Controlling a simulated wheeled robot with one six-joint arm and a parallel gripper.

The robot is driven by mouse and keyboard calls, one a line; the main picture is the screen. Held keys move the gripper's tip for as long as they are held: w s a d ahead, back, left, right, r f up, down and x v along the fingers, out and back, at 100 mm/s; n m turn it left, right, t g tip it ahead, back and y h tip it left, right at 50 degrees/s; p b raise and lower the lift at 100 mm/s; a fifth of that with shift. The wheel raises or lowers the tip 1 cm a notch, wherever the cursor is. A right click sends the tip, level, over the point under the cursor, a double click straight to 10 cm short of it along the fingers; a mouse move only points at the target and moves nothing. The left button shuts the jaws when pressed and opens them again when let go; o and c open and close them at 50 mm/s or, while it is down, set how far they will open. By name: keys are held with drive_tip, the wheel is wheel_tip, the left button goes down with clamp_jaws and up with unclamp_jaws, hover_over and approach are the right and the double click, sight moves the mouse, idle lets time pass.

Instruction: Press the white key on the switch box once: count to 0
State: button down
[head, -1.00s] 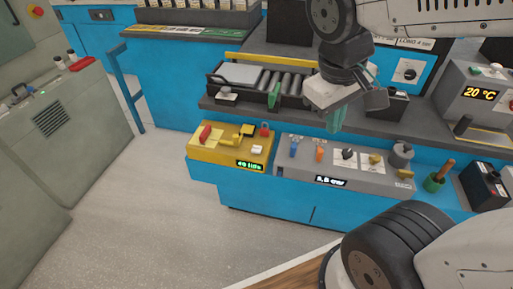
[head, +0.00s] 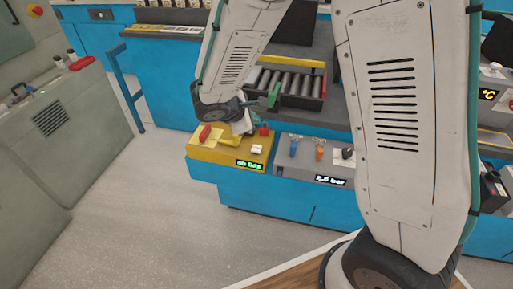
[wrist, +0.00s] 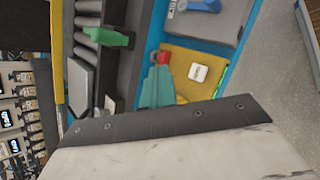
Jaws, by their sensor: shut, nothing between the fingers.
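The yellow switch box (head: 232,153) stands at the front of the blue bench and carries a green-lit display (head: 250,164). Its white key (head: 257,149) is near the right end of its top; the white key (wrist: 198,73) also shows clear in the wrist view. My gripper (wrist: 160,75) is shut and empty, its teal fingers over the yellow box (wrist: 207,95), beside the white key and close to a red part. The fingers do not appear to cover the key. In the head view my arm hides most of the gripper.
A red lever (head: 205,132) and a red padlock-like part (head: 264,130) are on the yellow box. A grey panel (head: 310,172) with blue and orange valves adjoins it at the right. A roller tray (head: 298,100) with a green piece (head: 274,93) lies behind.

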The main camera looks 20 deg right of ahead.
sight(254, 149)
drive_tip(key=shift+f, duration=4.4)
drive_tip(key=shift+f, duration=0.4)
drive_tip(key=shift+f, duration=0.4)
drive_tip(key=shift+r, duration=0.85)
drive_tip(key=shift+r, duration=2.5)
